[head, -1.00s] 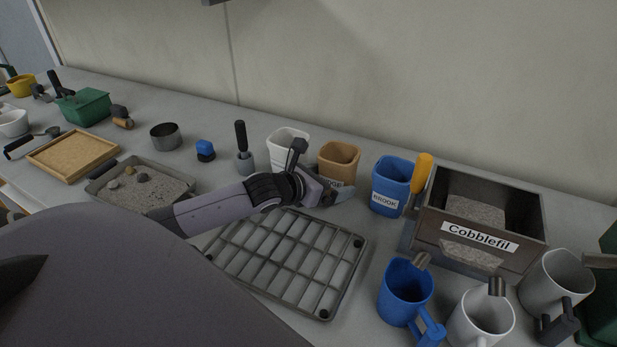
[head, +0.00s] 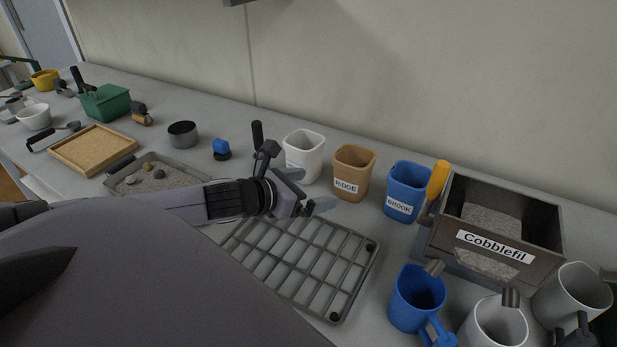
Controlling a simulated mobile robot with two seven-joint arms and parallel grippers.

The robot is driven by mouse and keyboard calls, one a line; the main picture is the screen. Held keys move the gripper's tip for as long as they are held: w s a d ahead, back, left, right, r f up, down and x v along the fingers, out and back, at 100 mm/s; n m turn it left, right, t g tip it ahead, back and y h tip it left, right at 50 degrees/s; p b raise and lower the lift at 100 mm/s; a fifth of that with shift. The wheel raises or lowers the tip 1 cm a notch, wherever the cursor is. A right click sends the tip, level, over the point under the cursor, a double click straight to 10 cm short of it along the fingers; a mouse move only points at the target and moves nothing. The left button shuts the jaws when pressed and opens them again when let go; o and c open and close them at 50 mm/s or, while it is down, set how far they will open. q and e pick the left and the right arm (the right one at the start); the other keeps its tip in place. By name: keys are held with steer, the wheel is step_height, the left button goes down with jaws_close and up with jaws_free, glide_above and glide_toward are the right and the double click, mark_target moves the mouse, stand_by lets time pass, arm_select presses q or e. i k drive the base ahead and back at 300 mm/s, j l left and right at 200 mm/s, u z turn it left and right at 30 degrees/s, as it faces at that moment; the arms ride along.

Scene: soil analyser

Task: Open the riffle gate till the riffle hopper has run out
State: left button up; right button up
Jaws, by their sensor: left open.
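The riffle hopper is a dark open box labelled "Cobblefil" (head: 550,265) at the right, with grey granular soil (head: 490,222) inside it. An upright orange handle (head: 438,180) stands at its left side, apparently the riffle gate handle; the gate itself I cannot make out. My left gripper (head: 308,195) is open and empty above the back of the grid rack, in front of the white cup and well left of the orange handle.
A white cup (head: 303,155), a tan RIDGE cup (head: 354,170) and a blue BROOK cup (head: 407,190) stand in a row left of the hopper. A grid rack (head: 300,262) lies in front. A blue mug (head: 416,298) and a white mug (head: 494,325) stand before the hopper.

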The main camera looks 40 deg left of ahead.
mark_target(442, 168)
steer(key=k, duration=1)
